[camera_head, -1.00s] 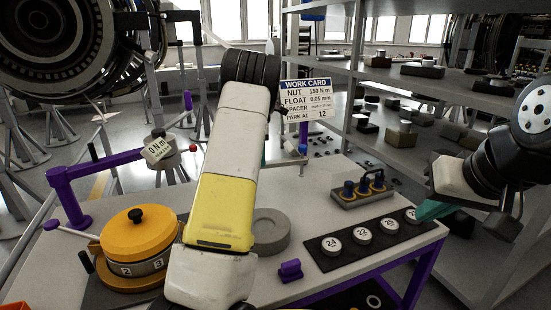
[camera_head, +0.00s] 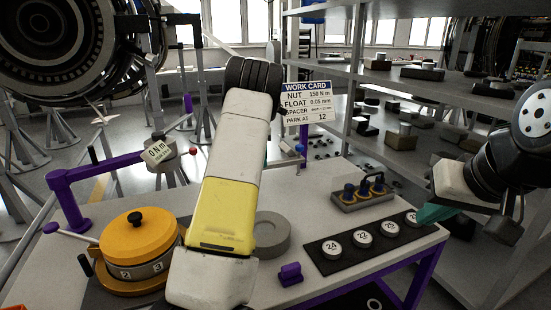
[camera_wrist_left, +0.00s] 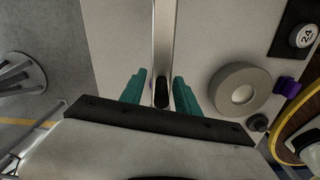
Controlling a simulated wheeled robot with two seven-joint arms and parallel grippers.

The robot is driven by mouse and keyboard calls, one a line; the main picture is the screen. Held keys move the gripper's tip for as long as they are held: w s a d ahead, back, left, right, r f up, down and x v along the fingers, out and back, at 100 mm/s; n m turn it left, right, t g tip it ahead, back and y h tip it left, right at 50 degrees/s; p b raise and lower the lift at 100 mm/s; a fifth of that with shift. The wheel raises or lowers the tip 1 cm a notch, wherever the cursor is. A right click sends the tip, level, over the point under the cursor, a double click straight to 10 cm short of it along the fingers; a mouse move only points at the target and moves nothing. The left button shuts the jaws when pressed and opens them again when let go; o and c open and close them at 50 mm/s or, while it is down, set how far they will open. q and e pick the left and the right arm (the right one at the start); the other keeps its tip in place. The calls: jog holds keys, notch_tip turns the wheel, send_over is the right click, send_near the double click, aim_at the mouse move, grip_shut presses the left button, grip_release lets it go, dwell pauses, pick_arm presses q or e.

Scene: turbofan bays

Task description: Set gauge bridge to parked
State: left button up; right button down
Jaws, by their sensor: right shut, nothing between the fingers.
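No part in view is marked as the gauge bridge, so I cannot tell which it is. In the left wrist view a pale metal bar (camera_wrist_left: 163,40) with a black end (camera_wrist_left: 162,93) runs between the teal fingers of my left gripper (camera_wrist_left: 158,90). The fingers are open, with a gap on each side of the bar. In the head view my left forearm hides this gripper. A work card (camera_head: 307,102) reads "PARK AT 12". My right gripper (camera_head: 432,213) is shut and empty, by the right end of the black strip of discs.
An orange drum (camera_head: 138,240) with numbered windows stands at the table's left, near a purple arm (camera_head: 100,172) and a "0 N m" readout (camera_head: 158,151). A grey ring (camera_head: 272,235), purple block (camera_head: 290,274), numbered discs (camera_head: 332,249) and a peg block (camera_head: 362,192) sit on the right side.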

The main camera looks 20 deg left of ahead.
pick_arm(q)
jog(key=shift+s+a, duration=0.1)
jog(key=shift+a, duration=0.05)
notch_tip(320, 180, up, 8)
jog(key=shift+f, duration=0.15)
dwell(0.3)
